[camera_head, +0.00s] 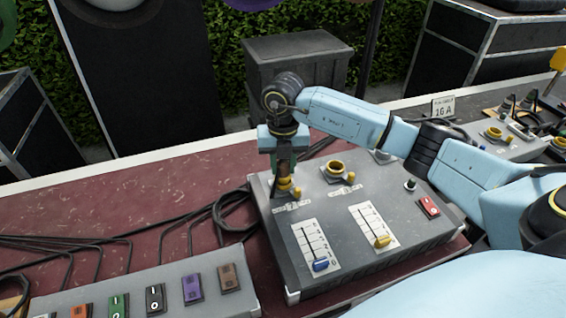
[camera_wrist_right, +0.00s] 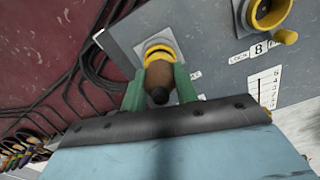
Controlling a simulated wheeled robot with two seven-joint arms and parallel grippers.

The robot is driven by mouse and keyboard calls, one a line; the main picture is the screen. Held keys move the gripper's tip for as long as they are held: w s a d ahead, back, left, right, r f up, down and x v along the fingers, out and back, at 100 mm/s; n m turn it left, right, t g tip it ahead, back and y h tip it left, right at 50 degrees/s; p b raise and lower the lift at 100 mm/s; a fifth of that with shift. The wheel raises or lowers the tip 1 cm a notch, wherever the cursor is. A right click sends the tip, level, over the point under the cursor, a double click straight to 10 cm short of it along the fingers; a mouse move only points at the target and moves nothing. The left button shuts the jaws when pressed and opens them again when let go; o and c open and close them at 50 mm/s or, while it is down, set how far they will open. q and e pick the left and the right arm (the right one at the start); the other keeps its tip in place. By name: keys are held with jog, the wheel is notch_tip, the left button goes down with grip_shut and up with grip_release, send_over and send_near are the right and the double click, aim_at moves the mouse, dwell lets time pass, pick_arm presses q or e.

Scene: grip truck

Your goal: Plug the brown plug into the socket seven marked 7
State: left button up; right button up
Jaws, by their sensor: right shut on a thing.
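My right gripper (camera_head: 285,168) points down at the left side of the grey control box (camera_head: 405,235). In the right wrist view its green fingers (camera_wrist_right: 160,84) are shut on the brown plug (camera_wrist_right: 157,74), which has a dark tip toward the camera. The plug's far end meets the yellow ring of a socket (camera_wrist_right: 160,48); this socket also shows under the gripper in the head view (camera_head: 288,189). How deep the plug sits is hidden. The number 7 is not legible; the neighbouring socket (camera_wrist_right: 268,10) is marked 8. My left gripper is not in view.
The other yellow socket (camera_head: 335,168) is right of the gripper. Sliders with a blue knob (camera_head: 320,265) and a yellow knob (camera_head: 382,241) are in front. Black cables (camera_head: 228,212) lie left of the box. A switch strip (camera_head: 145,295) is at front left.

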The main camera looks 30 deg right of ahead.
jog(key=shift+f+b, duration=0.35)
jog(key=shift+f, duration=0.2)
jog(key=o, duration=1.1)
jog(key=shift+o, duration=0.5)
jog(key=shift+o, duration=1.3)
jog(key=shift+r+p, duration=2)
jog(key=shift+r, duration=0.55)
